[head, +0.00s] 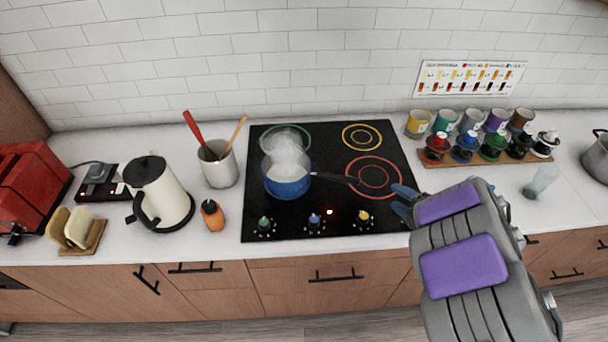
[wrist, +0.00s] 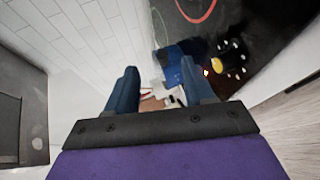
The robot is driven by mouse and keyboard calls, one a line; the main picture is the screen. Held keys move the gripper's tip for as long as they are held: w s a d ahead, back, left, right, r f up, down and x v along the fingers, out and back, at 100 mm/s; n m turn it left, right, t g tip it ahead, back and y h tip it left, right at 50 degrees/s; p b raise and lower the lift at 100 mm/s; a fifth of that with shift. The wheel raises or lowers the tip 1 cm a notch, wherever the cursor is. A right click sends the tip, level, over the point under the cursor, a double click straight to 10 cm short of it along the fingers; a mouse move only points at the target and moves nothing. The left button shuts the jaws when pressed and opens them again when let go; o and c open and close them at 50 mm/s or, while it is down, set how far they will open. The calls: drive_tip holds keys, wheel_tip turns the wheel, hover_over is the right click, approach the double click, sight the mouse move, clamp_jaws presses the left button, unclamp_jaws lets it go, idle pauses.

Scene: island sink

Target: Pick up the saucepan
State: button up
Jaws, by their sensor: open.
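The saucepan (head: 288,187) is a small blue pot with a pale rim on the black cooktop, front left of its middle. White steam rises from it. Its dark handle (head: 337,178) points right, toward my gripper. My gripper (head: 403,202) has blue fingers, open and empty, by the cooktop's right front edge, to the right of the handle's end and apart from it. In the wrist view the fingers of my gripper (wrist: 160,80) stand spread, and the blue saucepan (wrist: 178,62) shows beyond them, partly hidden by the right finger.
The cooktop (head: 325,150) has several coloured rings and knobs along its front edge. Left stand a utensil crock (head: 219,168), an orange bottle (head: 212,215) and a white kettle (head: 158,196). Right is a wooden rack (head: 480,158) of coloured pots. The tiled wall closes the back.

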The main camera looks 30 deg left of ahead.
drive_tip(key=n+g+y, duration=0.2)
approach(335, 179)
drive_tip(key=shift+b+x, duration=0.85)
drive_tip(key=shift+x, duration=4.2)
drive_tip(key=shift+f, duration=0.2)
clamp_jaws()
